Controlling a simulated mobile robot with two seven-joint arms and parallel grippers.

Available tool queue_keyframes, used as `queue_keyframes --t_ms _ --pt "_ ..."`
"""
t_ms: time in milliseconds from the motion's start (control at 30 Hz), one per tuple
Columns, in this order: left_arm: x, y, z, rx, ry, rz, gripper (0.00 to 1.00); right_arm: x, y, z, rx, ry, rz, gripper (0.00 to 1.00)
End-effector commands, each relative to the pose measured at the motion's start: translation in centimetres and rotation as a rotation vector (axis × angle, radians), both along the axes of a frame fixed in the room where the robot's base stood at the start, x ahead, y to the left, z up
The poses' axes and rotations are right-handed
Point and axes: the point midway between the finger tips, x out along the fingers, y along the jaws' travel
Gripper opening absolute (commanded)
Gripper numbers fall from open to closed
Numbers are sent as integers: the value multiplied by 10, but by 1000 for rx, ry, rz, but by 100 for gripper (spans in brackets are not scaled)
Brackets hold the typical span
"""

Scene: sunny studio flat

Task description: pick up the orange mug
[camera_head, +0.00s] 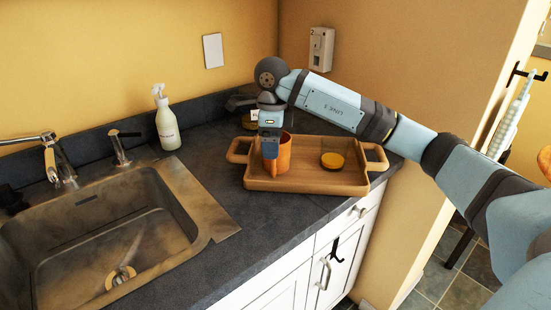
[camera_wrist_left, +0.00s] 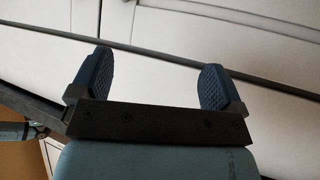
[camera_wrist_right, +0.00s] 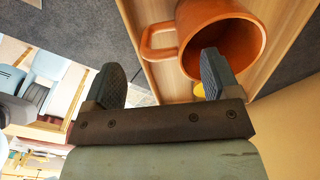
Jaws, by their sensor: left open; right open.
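The orange mug (camera_head: 284,156) stands upright on the wooden tray (camera_head: 312,184) on the dark counter. My right gripper (camera_head: 270,150) points down at the mug from above and partly hides it. In the right wrist view the mug (camera_wrist_right: 222,38) shows its open mouth and its handle (camera_wrist_right: 158,42) to the left. There my right gripper (camera_wrist_right: 160,82) is open, with one fingertip overlapping the near rim and the other left of the mug, below the handle; contact cannot be told. My left gripper (camera_wrist_left: 152,80) is open and empty before white cabinet fronts.
A round yellow-topped item (camera_head: 332,160) lies on the tray right of the mug. A soap bottle (camera_head: 167,120) and a sink (camera_head: 115,240) are to the left. A dark item (camera_head: 240,103) stands behind the gripper. The counter between sink and tray is clear.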

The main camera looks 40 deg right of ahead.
Motion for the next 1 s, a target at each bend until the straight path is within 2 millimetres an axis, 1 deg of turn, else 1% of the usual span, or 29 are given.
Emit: queue_keyframes --t_ms 167,267,400,467,533,700,733,767,800,967,1000 --pt "1 0 -1 1 -1 0 94 -1 -1 -10 -2 1 0 82" --pt "1 0 -3 1 -1 0 94 -2 -2 -23 -1 2 0 82" --pt "1 0 -5 2 -1 -2 94 -4 -2 -45 -1 2 0 82" --pt "0 0 -5 2 -1 -2 94 -4 -2 -52 0 1 0 82" --pt "0 -1 -5 3 -1 -2 94 -3 -2 -55 0 0 1 82" --pt "1 -1 -4 3 -2 -2 94 -3 -2 -55 -1 -1 0 82" --pt "1 -1 -4 3 -2 -2 94 -3 -2 -55 -1 -1 0 80" --pt "1 -1 -4 2 -2 -3 94 -3 -2 -55 -1 -1 1 73" --pt "1 -1 -4 2 -2 -3 94 -3 -2 -55 -1 -1 0 64" --pt "0 -1 -4 2 -2 -3 94 -3 -2 -55 0 0 1 27" --pt "0 -1 -4 2 -2 -3 94 -3 -2 -55 0 0 0 18"
